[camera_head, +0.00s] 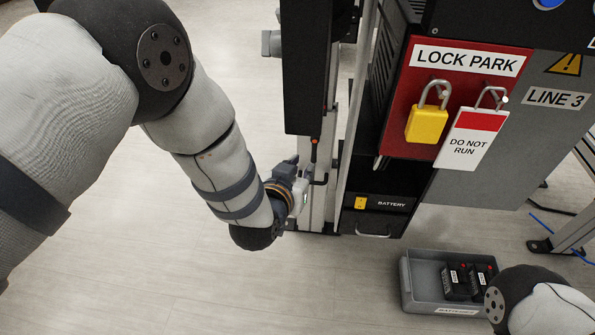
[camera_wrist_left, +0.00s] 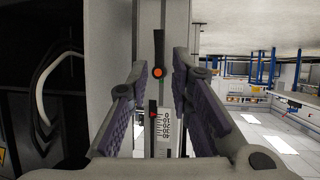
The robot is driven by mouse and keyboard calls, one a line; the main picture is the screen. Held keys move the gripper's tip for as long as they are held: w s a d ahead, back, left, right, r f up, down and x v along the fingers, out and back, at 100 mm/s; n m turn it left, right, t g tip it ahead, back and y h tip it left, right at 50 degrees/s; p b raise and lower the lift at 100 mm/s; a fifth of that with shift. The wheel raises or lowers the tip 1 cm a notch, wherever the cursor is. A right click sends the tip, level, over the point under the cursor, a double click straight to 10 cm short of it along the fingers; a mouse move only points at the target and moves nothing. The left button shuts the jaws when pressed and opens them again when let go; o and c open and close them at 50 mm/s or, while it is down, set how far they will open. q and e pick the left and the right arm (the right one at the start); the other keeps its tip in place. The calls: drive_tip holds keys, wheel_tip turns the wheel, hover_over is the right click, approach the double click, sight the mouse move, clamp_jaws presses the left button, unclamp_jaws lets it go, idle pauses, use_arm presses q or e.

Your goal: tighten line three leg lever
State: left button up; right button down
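The leg lever (camera_wrist_left: 158,52) shows in the left wrist view as a short black handle with an orange hub at its lower end, standing upright on a pale metal leg (camera_wrist_left: 176,40). My left gripper (camera_wrist_left: 152,78) is open, with one purple-padded finger on each side of the lever and a gap to both. In the head view my left gripper (camera_head: 303,188) is beside the leg at the cabinet's left side, and a small black part with an orange-red end shows just above it. Whether a finger touches the leg is unclear. My right gripper is out of view.
A LINE 3 cabinet carries a red LOCK PARK board (camera_head: 400,110) with a yellow padlock (camera_head: 427,124) and a DO NOT RUN tag (camera_head: 471,140). A battery drawer (camera_head: 375,222) is below. A grey bin (camera_head: 408,285) with black batteries stands on the floor. Open floor lies left.

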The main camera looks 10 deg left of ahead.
use_arm(q)
drive_tip(key=shift+v, duration=1.2)
drive_tip(key=shift+w, duration=0.1)
